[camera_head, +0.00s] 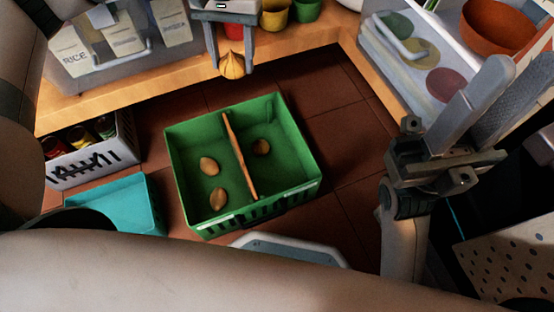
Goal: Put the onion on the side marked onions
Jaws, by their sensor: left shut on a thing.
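A golden-brown onion (232,66) is held at the top middle, between the fingertips of my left gripper (231,50), which is shut on it. The onion hangs beyond the far edge of the green crate (181,133), near the wooden counter edge. A thin wooden divider (238,152) splits the crate in two. The left side holds two tan, potato-like items (209,166). I cannot read any onions marking. My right gripper (530,75) is at the right, its fingers apart and nothing visible between them.
A grey crate of cans (92,165) and a turquoise bin (122,200) stand left of the green crate. Behind are the wooden counter (180,83), yellow and green pots (275,15) and a clear container of packets (110,40). An orange bowl (497,25) sits at upper right.

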